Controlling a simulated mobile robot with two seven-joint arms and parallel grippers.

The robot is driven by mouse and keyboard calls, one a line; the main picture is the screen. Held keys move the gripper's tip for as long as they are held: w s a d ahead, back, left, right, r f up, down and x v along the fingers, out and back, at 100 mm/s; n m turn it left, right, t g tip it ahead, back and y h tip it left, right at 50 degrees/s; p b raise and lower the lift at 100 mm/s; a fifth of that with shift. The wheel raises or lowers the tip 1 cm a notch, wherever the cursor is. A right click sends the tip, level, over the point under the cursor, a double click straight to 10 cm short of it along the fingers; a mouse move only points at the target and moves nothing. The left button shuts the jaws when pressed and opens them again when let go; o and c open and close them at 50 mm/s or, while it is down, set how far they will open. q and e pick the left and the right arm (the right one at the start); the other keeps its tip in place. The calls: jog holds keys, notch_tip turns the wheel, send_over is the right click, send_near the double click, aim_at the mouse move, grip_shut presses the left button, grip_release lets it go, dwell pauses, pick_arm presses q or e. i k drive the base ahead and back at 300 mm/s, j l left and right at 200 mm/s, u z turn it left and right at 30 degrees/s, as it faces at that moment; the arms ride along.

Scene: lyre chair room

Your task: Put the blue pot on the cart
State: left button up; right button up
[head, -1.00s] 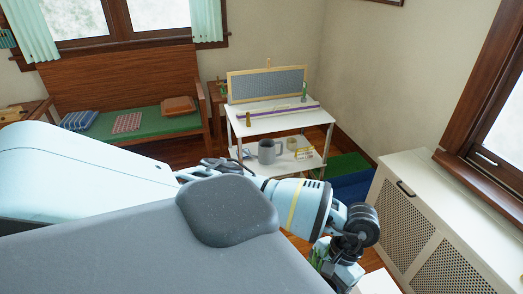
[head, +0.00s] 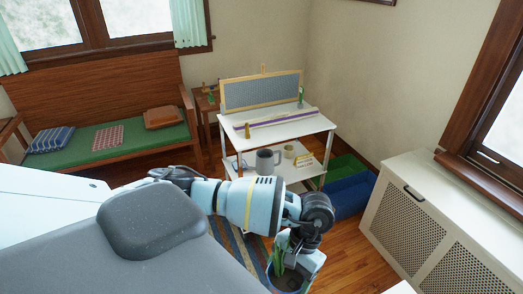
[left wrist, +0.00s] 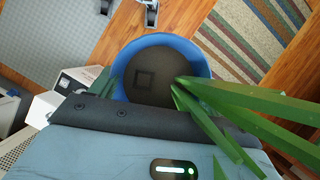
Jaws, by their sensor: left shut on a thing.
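The blue pot (left wrist: 203,58) has a round blue rim, dark soil and long green leaves in the left wrist view. In the head view the pot (head: 291,284) shows at the bottom edge, partly cut off and partly behind my arm. My left gripper (head: 289,264) is shut on it, at the near rim, above the floor. The cart (head: 305,127) is white with two shelves and stands beyond the gripper, higher in the head view. The pot is apart from it. My left arm covers part of the cart's lower side. My right gripper is not in view.
The cart top holds a framed grey board (head: 262,91), a purple-striped strip (head: 282,119) and small items. A grey mug (head: 266,162) and a tape roll stand on its lower shelf. A white radiator cover (head: 412,215) is right; a bench (head: 100,154) is left.

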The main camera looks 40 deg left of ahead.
aim_at(259, 115)
jog(key=i+j+u, duration=0.1)
jog(key=j, duration=0.3)
jog(key=j+u, duration=0.1)
jog(key=j, duration=0.25)
jog(key=i+j+u, duration=0.25)
jog(key=i+j, duration=0.35)
jog(key=i+u, duration=0.15)
jog(key=i, duration=0.65)
